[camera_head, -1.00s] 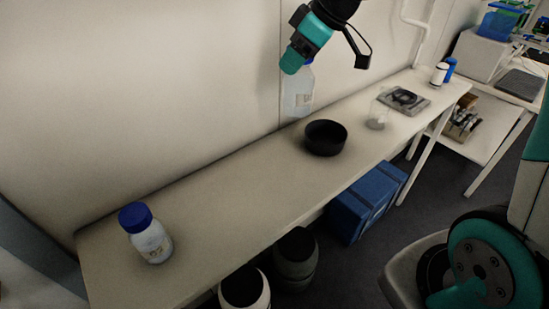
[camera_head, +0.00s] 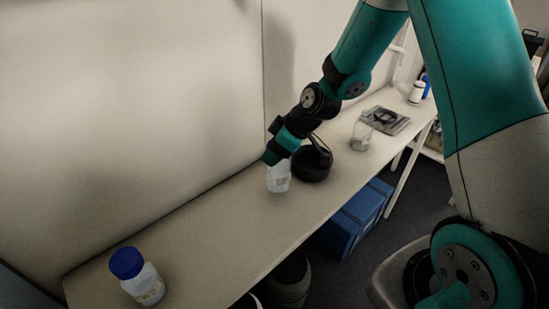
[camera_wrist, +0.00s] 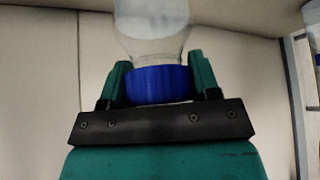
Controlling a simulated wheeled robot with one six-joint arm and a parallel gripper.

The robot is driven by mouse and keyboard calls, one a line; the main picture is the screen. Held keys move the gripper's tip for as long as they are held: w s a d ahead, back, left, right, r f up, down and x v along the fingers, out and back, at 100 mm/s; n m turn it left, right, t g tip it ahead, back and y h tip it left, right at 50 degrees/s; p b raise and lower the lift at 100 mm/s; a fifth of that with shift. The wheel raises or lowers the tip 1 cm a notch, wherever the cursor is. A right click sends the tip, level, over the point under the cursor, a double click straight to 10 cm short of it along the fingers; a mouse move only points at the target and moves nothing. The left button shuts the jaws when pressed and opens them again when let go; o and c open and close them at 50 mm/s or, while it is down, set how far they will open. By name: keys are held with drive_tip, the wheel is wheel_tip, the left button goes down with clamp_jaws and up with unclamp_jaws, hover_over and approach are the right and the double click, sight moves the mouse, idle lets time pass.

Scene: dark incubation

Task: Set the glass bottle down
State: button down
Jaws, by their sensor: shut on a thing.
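The glass bottle (camera_head: 278,178) is clear with a pale label. In the head view it hangs upright below my gripper (camera_head: 271,158), just left of the black bowl; its base is at or close above the bench top, and I cannot tell if it touches. In the wrist view my gripper (camera_wrist: 160,88) is shut on the bottle's blue cap (camera_wrist: 158,85), one finger on each side, with the clear glass (camera_wrist: 152,30) beyond it.
The long bench (camera_head: 215,222) has free room left of the held bottle. A second blue-capped bottle (camera_head: 140,280) stands at its near left end. A black bowl (camera_head: 310,170), a glass beaker (camera_head: 361,135) and a flat grey device (camera_head: 387,120) stand farther right. A wall backs the bench.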

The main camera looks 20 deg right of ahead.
drive_tip(key=shift+f+p, duration=0.45)
drive_tip(key=shift+f, duration=1.35)
drive_tip(key=shift+f, duration=0.2)
drive_tip(key=shift+c, duration=1.7)
unclamp_jaws()
drive_tip(key=shift+r, duration=0.1)
